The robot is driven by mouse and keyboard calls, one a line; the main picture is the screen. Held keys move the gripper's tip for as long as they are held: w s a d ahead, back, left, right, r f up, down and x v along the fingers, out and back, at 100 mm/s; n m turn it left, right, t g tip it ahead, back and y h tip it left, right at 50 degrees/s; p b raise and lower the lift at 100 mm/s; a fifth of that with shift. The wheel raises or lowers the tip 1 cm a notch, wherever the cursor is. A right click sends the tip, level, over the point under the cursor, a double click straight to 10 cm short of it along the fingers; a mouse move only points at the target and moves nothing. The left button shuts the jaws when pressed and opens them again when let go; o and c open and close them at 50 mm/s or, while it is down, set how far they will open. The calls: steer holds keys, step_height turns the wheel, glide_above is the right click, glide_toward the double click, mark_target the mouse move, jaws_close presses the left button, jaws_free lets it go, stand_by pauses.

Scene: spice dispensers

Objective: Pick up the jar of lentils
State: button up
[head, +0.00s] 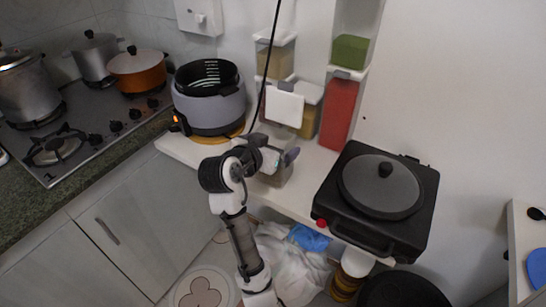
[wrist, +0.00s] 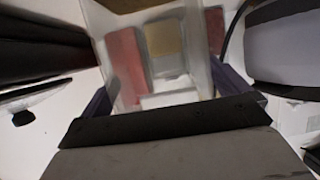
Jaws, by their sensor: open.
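A clear, box-shaped jar (head: 277,174) with a brownish layer low inside stands on the white shelf, partly hidden by my gripper in the head view. It looks like the jar of lentils, but I cannot read its contents surely. My gripper (head: 283,156) is open at the jar's upper part. In the wrist view the clear jar (wrist: 120,35) fills the middle, between the two purple fingers of my gripper (wrist: 165,85). Whether the fingers touch its walls I cannot tell. Other dispensers show behind and through it.
A red dispenser (head: 340,112), a mustard one (head: 306,120), a green one (head: 350,51) and a beige one (head: 275,62) are at the wall. A grey cooker (head: 212,108) stands left of the jar, a black grill (head: 382,195) right. The white shelf (head: 300,203) has a front edge.

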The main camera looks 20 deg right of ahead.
steer(key=shift+w+d+f, duration=0.25)
steer(key=shift+w+d, duration=0.1)
steer(key=shift+r, duration=0.1)
steer(key=c, duration=1.4)
